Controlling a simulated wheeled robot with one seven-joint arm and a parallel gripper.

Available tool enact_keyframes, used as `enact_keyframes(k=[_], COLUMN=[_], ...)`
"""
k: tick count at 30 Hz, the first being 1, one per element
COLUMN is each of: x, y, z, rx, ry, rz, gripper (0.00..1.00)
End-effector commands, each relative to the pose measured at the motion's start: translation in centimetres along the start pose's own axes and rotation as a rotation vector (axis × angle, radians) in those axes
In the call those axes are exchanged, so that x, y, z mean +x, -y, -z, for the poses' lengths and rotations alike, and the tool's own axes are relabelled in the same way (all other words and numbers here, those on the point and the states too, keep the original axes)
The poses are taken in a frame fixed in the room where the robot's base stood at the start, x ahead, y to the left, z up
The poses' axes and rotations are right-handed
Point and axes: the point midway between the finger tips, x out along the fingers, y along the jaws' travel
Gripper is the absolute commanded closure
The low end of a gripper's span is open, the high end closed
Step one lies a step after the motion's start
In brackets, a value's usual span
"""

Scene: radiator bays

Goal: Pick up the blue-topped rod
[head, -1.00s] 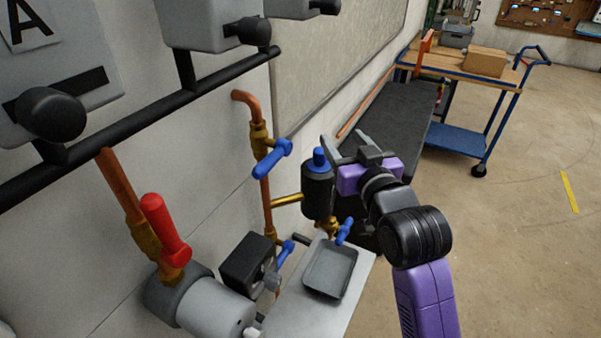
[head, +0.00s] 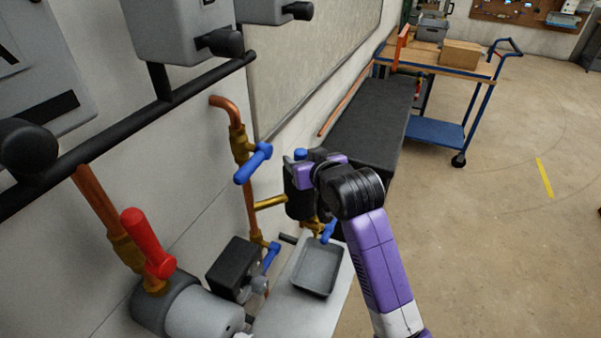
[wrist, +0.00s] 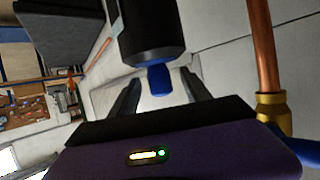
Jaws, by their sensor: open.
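The blue top of the rod (head: 300,154) sticks up from the upper end of a black cylinder (head: 299,203) on the copper pipework. Any lower part of the rod is hidden inside the cylinder. My gripper (head: 303,160) is at the cylinder's top and partly covers it in the head view. In the wrist view, the blue top (wrist: 158,80) lies between the two spread fingers of my gripper (wrist: 163,88), and the black cylinder (wrist: 151,30) extends beyond it. The fingers are open, with a gap visible on each side of the blue top.
A blue valve lever (head: 253,164) on a copper pipe (head: 249,205) is close left of the cylinder. A grey tray (head: 317,270) lies below on a light board. A red-handled valve (head: 147,243) and grey pump (head: 200,310) stand lower left. Open floor (head: 470,240) is at right.

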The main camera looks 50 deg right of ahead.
Motion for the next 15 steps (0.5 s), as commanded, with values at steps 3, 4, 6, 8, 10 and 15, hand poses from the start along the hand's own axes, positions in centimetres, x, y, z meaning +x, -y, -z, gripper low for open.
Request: enact_keyframes(k=[3, 4, 6, 8, 10, 15], x=[1.21, 1.37, 1.57, 1.61, 1.60, 1.58], y=[-0.03, -0.03, -0.02, -0.02, -0.02, -0.02], z=[0.08, 0.07, 0.05, 0.03, 0.02, 0.01], rx=[0.000, 0.000, 0.001, 0.001, 0.001, 0.001], ry=[0.000, 0.000, -0.001, -0.002, -0.002, -0.001], rz=[-0.001, -0.001, 0.000, 0.000, 0.000, 0.000], gripper=[0.44, 0.44, 0.44, 0.44, 0.44, 0.64])
